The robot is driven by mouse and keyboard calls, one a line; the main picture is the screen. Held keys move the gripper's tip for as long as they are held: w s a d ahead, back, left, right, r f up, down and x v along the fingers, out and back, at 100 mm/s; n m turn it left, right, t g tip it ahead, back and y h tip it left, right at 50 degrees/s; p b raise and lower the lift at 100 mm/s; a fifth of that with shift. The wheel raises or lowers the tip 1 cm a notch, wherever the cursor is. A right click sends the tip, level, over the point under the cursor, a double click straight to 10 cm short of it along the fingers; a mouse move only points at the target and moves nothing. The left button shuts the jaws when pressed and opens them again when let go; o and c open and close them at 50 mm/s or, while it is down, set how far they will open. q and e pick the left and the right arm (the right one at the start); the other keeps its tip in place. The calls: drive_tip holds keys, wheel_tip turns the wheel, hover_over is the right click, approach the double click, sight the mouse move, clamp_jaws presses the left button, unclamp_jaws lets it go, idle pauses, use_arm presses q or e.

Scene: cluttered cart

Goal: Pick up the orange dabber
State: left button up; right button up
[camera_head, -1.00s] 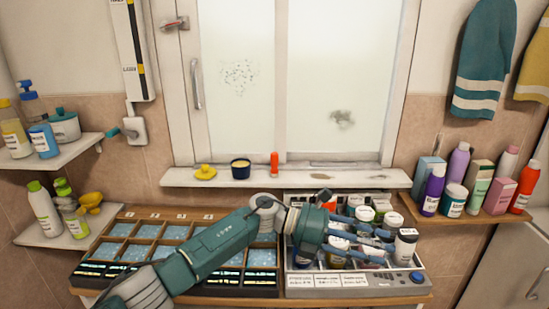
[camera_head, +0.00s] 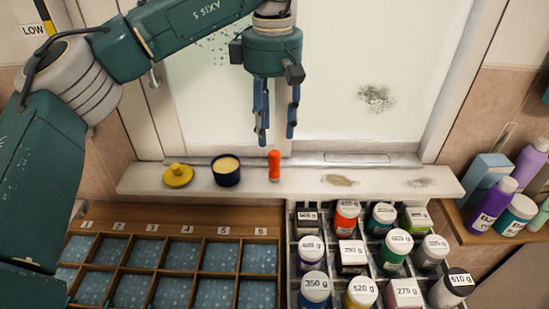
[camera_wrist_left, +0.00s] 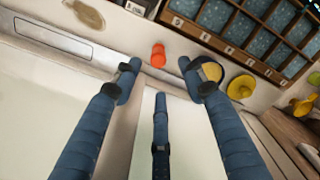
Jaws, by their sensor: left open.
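The orange dabber (camera_head: 274,166) stands upright on the white window sill (camera_head: 300,182), to the right of a dark blue pot. My left gripper (camera_head: 277,138) is open and empty, with its blue fingers pointing down above the sill near the dabber. In the left wrist view the orange dabber (camera_wrist_left: 158,56) lies beyond the fingertips, between the two outer fingers of the left gripper (camera_wrist_left: 160,75), and nothing touches it. My right gripper does not show in either view.
The dark blue pot (camera_head: 227,170) and a yellow lidded item (camera_head: 178,175) stand on the sill left of the dabber. Below are a compartment tray (camera_head: 180,230) and a rack of several labelled jars (camera_head: 345,255). The window is close behind the sill.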

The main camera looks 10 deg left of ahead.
sight(274, 152)
use_arm(q)
drive_tip(key=f, duration=0.2)
drive_tip(key=s+f, duration=0.1)
drive_tip(key=f, duration=0.1)
drive_tip(key=shift+f+p, duration=0.2)
drive_tip(key=shift+p, duration=0.15)
drive_tip(key=f+p, duration=0.1)
drive_tip(key=f, duration=0.1)
drive_tip(key=w+f+p, duration=0.1)
drive_tip(key=f, duration=0.2)
drive_tip(key=shift+d, duration=0.15)
drive_tip(key=shift+f, duration=0.25)
clamp_jaws()
